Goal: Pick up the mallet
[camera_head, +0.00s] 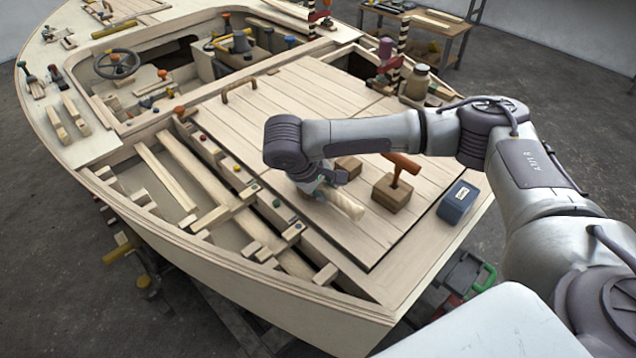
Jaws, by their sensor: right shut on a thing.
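The mallet (346,205) shows as a pale, rounded wooden piece on the plank deck, pointing down to the right from my right gripper. My right gripper (318,188) hangs at the end of my arm over the deck and is shut on the mallet. The gripper hides the rest of the mallet, and I cannot tell whether it touches the deck. My left gripper is not in view.
Right of the gripper stand a brown block with a T-shaped handle (391,194) and a blue box (458,202). A small wooden block (349,167) sits just behind. Left of the deck is an open framed bay (215,205). The planks (290,110) behind are mostly clear.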

